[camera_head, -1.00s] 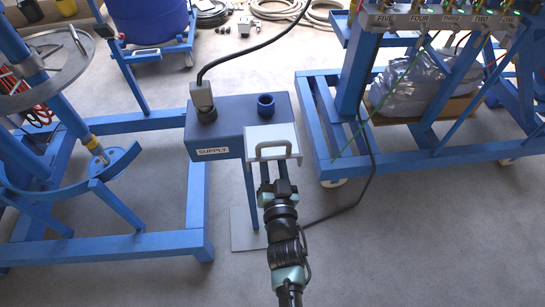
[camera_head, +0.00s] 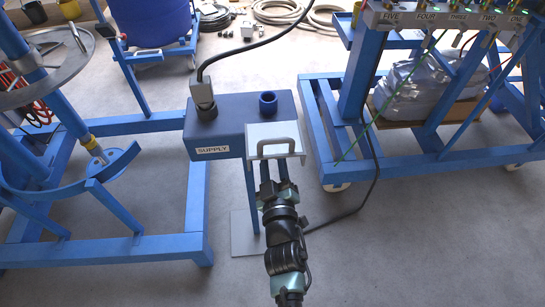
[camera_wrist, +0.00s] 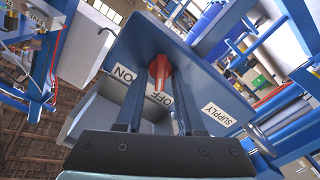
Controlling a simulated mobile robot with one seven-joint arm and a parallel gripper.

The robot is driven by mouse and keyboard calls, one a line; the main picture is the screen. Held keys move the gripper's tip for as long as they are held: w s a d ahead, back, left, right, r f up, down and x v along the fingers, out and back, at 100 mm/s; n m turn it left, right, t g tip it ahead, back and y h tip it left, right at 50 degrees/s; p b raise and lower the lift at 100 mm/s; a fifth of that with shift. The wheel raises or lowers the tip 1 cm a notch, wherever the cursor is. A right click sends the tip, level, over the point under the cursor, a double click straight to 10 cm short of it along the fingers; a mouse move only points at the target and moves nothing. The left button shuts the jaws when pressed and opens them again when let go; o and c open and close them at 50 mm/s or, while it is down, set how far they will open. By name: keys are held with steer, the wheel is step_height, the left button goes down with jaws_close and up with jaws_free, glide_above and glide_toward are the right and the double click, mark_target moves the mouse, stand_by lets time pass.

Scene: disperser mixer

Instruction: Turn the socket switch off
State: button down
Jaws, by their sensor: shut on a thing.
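The blue supply box (camera_head: 228,135) carries a "SUPPLY" label and stands on a post in the head view. The red socket switch (camera_wrist: 160,72) shows in the wrist view on the box's face, between an "ON" label (camera_wrist: 124,74) and an "OFF" label (camera_wrist: 181,92). My gripper (camera_wrist: 158,82) is shut on the red switch, with one finger on each side of it. In the head view my gripper (camera_head: 278,183) reaches in below a light grey cover with a handle (camera_head: 276,146), which hides the switch there.
A blue frame (camera_head: 120,250) stands at left and a blue rack (camera_head: 440,165) at right. Grey floor is open in front.

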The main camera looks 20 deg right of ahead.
steer(key=shift+f+n, duration=0.1)
steer(key=shift+n, duration=0.6)
steer(key=c, duration=0.9)
jaws_free()
steer(key=b+v, duration=0.1)
steer(key=v, duration=1.2)
